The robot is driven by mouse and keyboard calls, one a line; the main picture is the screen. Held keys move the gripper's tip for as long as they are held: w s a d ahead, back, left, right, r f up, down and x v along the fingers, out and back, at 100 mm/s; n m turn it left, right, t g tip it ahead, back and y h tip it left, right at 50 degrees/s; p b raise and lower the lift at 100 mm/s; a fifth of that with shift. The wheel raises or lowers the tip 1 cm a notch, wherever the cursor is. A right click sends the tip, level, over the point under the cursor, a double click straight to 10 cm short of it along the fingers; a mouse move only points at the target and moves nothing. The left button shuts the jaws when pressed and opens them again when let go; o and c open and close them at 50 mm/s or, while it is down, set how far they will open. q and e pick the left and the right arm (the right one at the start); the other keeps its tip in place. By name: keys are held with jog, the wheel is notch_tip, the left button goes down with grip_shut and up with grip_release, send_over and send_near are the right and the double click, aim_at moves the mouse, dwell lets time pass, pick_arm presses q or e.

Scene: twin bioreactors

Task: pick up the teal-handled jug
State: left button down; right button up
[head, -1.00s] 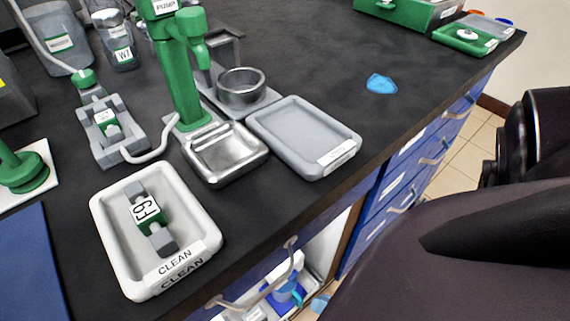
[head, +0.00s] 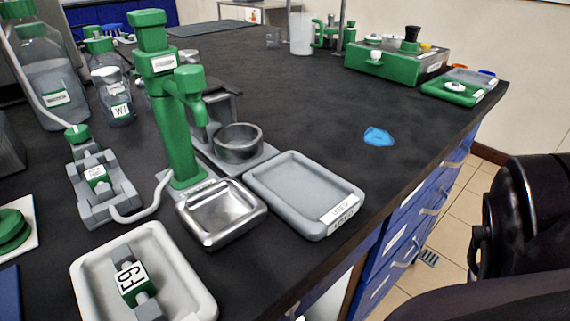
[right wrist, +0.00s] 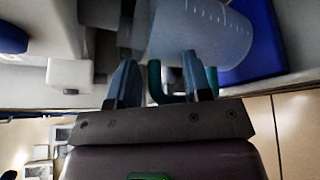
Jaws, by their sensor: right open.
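The teal-handled jug (right wrist: 205,40) shows in the right wrist view as a translucent vessel with graduation marks. Its teal handle (right wrist: 180,97) is a loop nearest my gripper. My right gripper (right wrist: 159,58) is open, its two fingers pointing toward the jug. One side of the handle shows between the fingers; the right finger overlaps the rest of the loop. I cannot tell whether they touch. My left gripper is in neither view.
In the wrist view, a blue item (right wrist: 254,42) stands beside the jug and a white block (right wrist: 70,74) lies left. On the black bench stand a grey tray (head: 290,190), a steel basin (head: 222,217) and a green pump post (head: 176,125). A green-handled jug (head: 301,34) stands at the back.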

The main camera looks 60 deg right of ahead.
jog(key=c, duration=0.7)
jog(key=shift+s, duration=0.1)
grip_shut()
